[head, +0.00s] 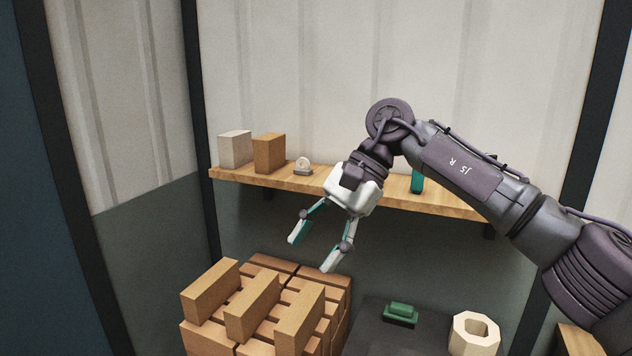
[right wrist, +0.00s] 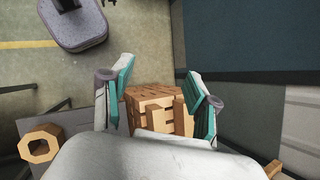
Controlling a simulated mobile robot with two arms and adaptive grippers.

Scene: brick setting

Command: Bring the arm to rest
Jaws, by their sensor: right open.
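My right gripper (head: 316,247) is open and empty, with its fingers pointing down and apart. It hangs in front of the wall shelf and above the back of a stack of bricks (head: 205,339). In the right wrist view its two teal-lined fingers (right wrist: 160,90) are spread, with the brick stack (right wrist: 157,97) below and between them. My right arm reaches in from the right in the head view and bends at the elbow above the shelf. My left gripper is in neither view.
A wooden shelf (head: 450,206) holds a pale block (head: 235,149), a brown brick (head: 269,153), a small round item (head: 303,166) and a teal object (head: 417,182). Below are a dark surface (head: 374,335), a green item (head: 400,312) and a cream hollow block (head: 474,333).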

